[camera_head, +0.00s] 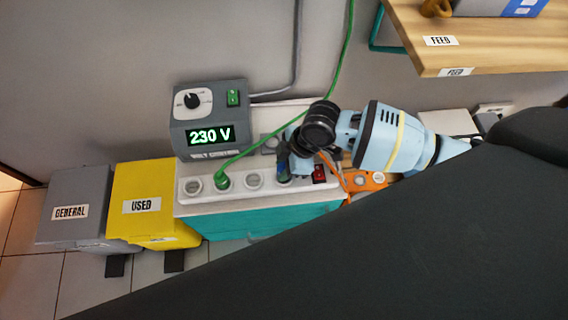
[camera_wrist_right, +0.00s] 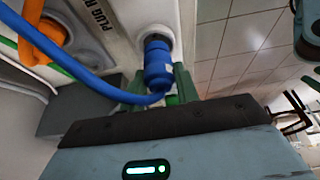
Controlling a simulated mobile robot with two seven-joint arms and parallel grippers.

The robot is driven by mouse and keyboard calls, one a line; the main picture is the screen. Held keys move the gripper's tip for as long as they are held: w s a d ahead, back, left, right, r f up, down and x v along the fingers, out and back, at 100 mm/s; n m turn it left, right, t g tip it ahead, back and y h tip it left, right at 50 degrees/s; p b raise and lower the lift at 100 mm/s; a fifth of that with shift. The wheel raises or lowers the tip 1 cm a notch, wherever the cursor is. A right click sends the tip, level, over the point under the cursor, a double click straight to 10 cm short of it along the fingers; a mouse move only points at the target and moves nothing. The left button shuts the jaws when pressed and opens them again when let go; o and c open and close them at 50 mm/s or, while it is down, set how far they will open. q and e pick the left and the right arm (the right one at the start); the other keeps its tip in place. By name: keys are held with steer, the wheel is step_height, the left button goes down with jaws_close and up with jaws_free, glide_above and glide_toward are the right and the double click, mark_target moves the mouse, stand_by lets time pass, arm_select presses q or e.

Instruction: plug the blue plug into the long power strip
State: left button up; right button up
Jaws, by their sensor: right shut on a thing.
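The long white power strip (camera_head: 238,188) lies on a teal-sided unit in the head view, with a row of round sockets and a red switch (camera_head: 319,174) at its right end. A green plug (camera_head: 222,182) sits in one socket. My right gripper (camera_head: 285,164) reaches down at the socket just left of the switch. In the right wrist view its green fingers (camera_wrist_right: 160,92) are shut on the blue plug (camera_wrist_right: 158,66). The plug's front end is at a round white socket (camera_wrist_right: 156,40); how deep it sits I cannot tell. My left gripper is out of view.
A grey voltage box (camera_head: 208,118) reading 230 V stands behind the strip. Yellow (camera_head: 150,185) and grey (camera_head: 75,190) bins stand at left. An orange strip (camera_head: 364,183) lies at right, below a wooden shelf (camera_head: 470,40). A green cable (camera_head: 334,80) crosses behind my gripper.

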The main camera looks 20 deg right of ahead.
steer(key=shift+f+b, duration=0.4)
steer(key=shift+f, duration=0.45)
stand_by(0.3)
steer(key=o, duration=1.1)
steer(key=p+v, duration=0.2)
steer(key=v, duration=0.6)
